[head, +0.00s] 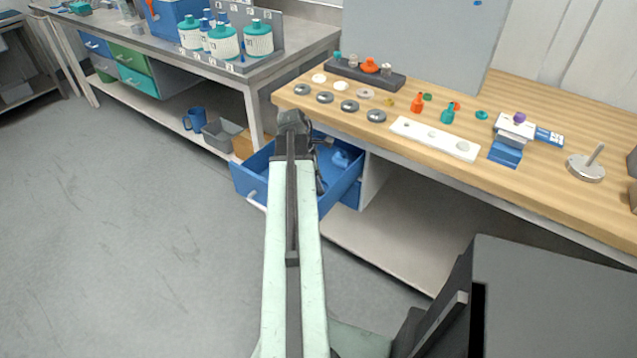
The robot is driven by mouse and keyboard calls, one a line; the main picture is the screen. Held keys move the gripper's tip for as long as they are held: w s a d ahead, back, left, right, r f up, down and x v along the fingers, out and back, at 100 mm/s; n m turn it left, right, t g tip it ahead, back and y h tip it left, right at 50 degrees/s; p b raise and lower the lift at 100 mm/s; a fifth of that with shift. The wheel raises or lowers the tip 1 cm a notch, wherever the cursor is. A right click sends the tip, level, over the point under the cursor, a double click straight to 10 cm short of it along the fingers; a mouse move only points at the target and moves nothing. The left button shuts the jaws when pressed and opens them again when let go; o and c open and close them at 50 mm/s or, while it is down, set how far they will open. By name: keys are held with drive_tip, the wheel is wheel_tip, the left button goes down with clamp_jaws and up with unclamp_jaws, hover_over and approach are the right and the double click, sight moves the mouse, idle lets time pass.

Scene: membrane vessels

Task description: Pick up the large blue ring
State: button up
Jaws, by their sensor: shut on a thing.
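My gripper (320,165) reaches down into the open blue drawer (247,181) under the wooden bench. The end of my arm hides most of it, and its fingertips do not show clearly. A rounded blue piece (341,158) lies in the drawer, right beside my gripper. It looks like part of the large blue ring, but its full outline is hidden. My gripper is shut on it, as far as this view shows.
The wooden bench (545,100) above holds grey discs, small bottles, a white strip (435,139) and a blue-white device (515,130). A blue mug (195,120) and grey bin (221,134) stand on the left lower shelf. The floor at left is clear.

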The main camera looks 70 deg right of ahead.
wheel_tip(320, 180, up, 13)
drive_tip(key=p, duration=1.2)
drive_tip(key=shift+r, duration=0.2)
